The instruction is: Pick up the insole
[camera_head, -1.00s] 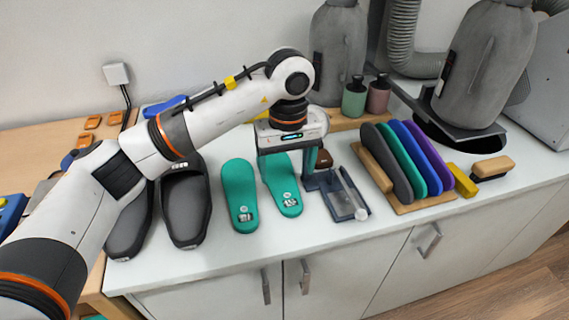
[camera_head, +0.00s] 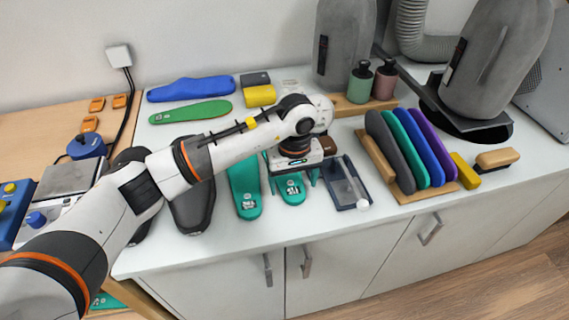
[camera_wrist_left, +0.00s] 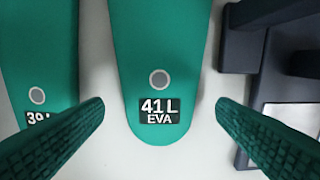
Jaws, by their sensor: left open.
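A teal insole (camera_head: 291,192) lies on the white counter under my left gripper (camera_head: 293,179), which hides much of it. In the left wrist view this insole (camera_wrist_left: 160,45) carries a black label reading "41 L EVA" and a round grey mark. My left gripper is open there, with one green ridged finger on each side of the insole's labelled end, apart from it. A second teal insole (camera_head: 244,190) lies to the left; it shows in the wrist view (camera_wrist_left: 38,55) with a partly hidden label starting "39". My right gripper is not in view.
A dark tray (camera_head: 345,188) stands close to the right of the insole. A rack (camera_head: 430,193) holds several coloured pads farther right. Blue (camera_head: 190,89) and green (camera_head: 190,111) insoles lie at the back. The counter's front strip is clear.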

